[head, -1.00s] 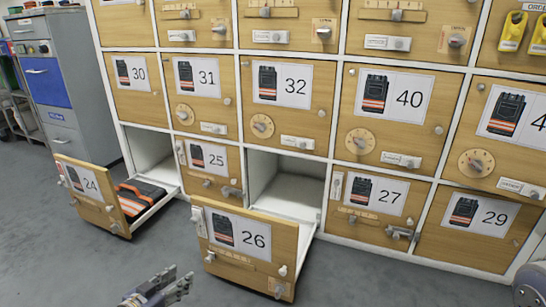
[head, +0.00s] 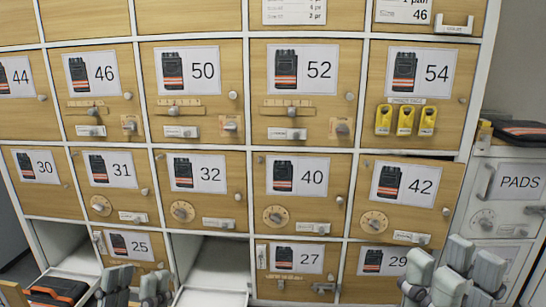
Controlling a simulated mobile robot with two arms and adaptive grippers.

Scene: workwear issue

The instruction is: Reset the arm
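My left gripper (head: 135,281) is at the bottom left of the head view, in front of the lower lockers. Its fingers are apart and nothing shows between them. My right gripper (head: 455,272) is at the bottom right, in front of locker 29 (head: 372,262). Its fingers are spread and look empty. Both arms are mostly out of the picture below.
Numbered wooden lockers fill the view. A pulled-out compartment at lower left holds a folded black and orange garment (head: 58,290). Door 42 (head: 400,205) sits slightly ajar. A grey PADS cabinet (head: 513,200) stands at right.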

